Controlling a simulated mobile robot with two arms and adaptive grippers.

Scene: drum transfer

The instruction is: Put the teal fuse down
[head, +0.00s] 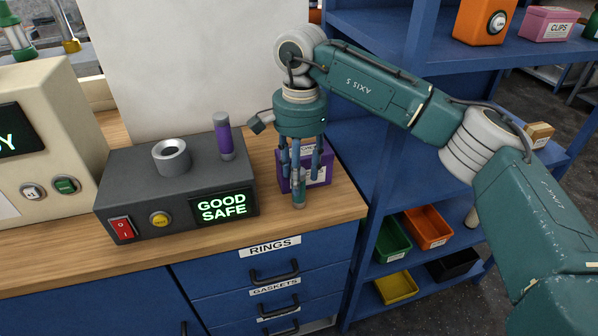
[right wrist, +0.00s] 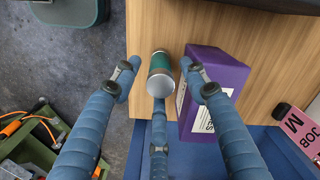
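The teal fuse (head: 298,188) is a small cylinder with silver ends. It stands upright at the right front of the wooden bench, and the right wrist view shows its silver top and teal side (right wrist: 160,73). My right gripper (head: 299,172) is over it with fingers pointing down. In the wrist view the fingers (right wrist: 160,80) are spread around the fuse, with clear gaps at left and right. The lower finger overlaps the fuse's near end, so I cannot tell whether it touches. My left gripper is not in view.
A purple box (head: 318,165) stands close beside the fingers. Left is a grey tester (head: 150,190) reading GOOD SAFE, with an empty-looking round socket (head: 171,157) and a purple cylinder (head: 223,136) upright on it. Blue shelves (head: 372,215) stand right of the bench.

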